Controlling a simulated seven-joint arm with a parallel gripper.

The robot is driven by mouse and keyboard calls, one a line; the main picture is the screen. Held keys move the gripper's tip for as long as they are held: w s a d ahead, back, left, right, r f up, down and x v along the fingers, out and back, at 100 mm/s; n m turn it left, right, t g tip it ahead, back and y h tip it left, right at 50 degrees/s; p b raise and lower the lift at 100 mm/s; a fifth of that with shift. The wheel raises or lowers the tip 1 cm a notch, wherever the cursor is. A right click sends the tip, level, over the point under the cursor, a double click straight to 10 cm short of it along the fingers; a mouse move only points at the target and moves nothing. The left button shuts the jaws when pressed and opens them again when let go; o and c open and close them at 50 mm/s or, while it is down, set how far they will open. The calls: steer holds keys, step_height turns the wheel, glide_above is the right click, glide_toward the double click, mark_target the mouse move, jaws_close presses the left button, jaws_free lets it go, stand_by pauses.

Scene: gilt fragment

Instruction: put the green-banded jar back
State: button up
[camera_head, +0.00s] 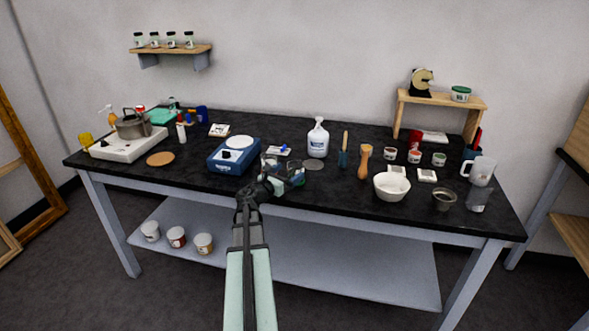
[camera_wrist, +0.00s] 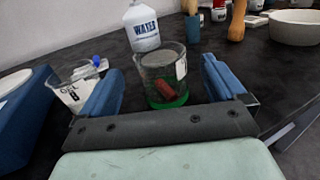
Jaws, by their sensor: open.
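The green-banded jar (camera_wrist: 163,72) is a clear open glass with green around its base, a pale label at its right side and a red-brown piece visible inside. It stands upright on the black table. In the wrist view it sits between and slightly beyond the blue fingers of my gripper (camera_wrist: 166,88), with gaps on both sides. My gripper is open and holds nothing. In the head view my gripper (camera_head: 281,182) is at the table's front middle and partly hides the jar. A second labelled glass (camera_wrist: 72,88) stands just left of the left finger.
A white WATER bottle (camera_wrist: 142,28) stands behind the jar. A blue device (camera_head: 234,156) is to the left, a white bowl (camera_head: 391,187) to the right. A wall shelf (camera_head: 171,49) holds several small jars. A grey disc (camera_head: 313,165) lies behind the gripper.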

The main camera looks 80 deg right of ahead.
steer(key=shift+v, duration=2.55)
steer(key=shift+w, duration=0.15)
